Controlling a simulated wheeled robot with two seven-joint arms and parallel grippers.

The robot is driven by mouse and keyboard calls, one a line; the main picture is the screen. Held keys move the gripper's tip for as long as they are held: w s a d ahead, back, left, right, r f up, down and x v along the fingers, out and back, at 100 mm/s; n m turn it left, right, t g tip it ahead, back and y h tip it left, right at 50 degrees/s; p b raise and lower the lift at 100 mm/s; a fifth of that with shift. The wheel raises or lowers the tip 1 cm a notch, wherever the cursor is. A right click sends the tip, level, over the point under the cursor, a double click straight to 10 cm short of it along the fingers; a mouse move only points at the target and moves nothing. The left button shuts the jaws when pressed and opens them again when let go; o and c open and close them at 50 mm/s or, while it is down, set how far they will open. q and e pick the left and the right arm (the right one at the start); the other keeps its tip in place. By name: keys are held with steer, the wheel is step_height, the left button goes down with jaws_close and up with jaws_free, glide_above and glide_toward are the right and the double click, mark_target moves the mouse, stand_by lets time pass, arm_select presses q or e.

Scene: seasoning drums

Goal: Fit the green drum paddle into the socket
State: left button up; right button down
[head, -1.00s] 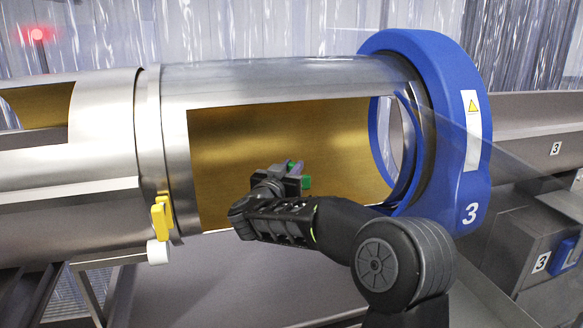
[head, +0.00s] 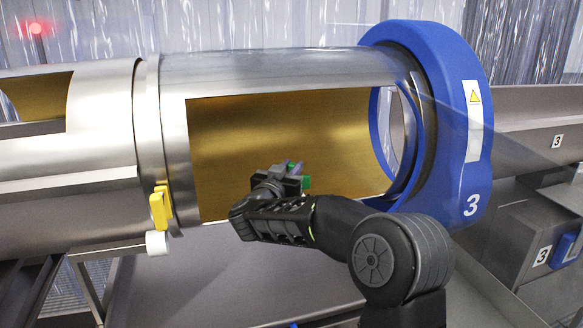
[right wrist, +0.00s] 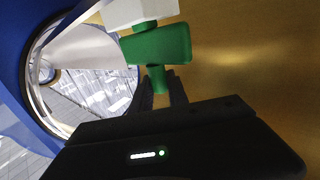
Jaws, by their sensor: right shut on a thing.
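The green drum paddle (right wrist: 158,46) shows large in the right wrist view, its narrow stem between my fingers. In the head view only a small green part of it (head: 306,182) shows beside the jaws. My right gripper (head: 284,174) is shut on the paddle, inside the opening of the drum (head: 270,75). A white block (right wrist: 138,12) meets the paddle's far end in the right wrist view. I cannot tell whether this block is the socket or whether the paddle is seated in it. The fingers (right wrist: 160,92) point at the paddle. My left gripper is not in view.
The drum's gold inner wall (head: 235,150) lies behind my gripper. A blue ring marked 3 (head: 465,150) surrounds the drum's right end. A yellow latch (head: 160,208) sits left of the opening. A clear panel slants down at the right.

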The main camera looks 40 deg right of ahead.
steer(key=shift+f, duration=0.2)
steer(key=c, duration=1.2)
jaws_free()
steer(key=shift+s+a+b, duration=0.25)
steer(key=shift+a+b, duration=0.05)
steer(key=shift+a, duration=0.1)
steer(key=b+v, duration=0.1)
steer(key=v, duration=0.5)
steer(key=shift+s+a+b, duration=0.1)
steer(key=shift+b, duration=0.3)
steer(key=shift+s+a, duration=0.2)
steer(key=shift+a, duration=0.05)
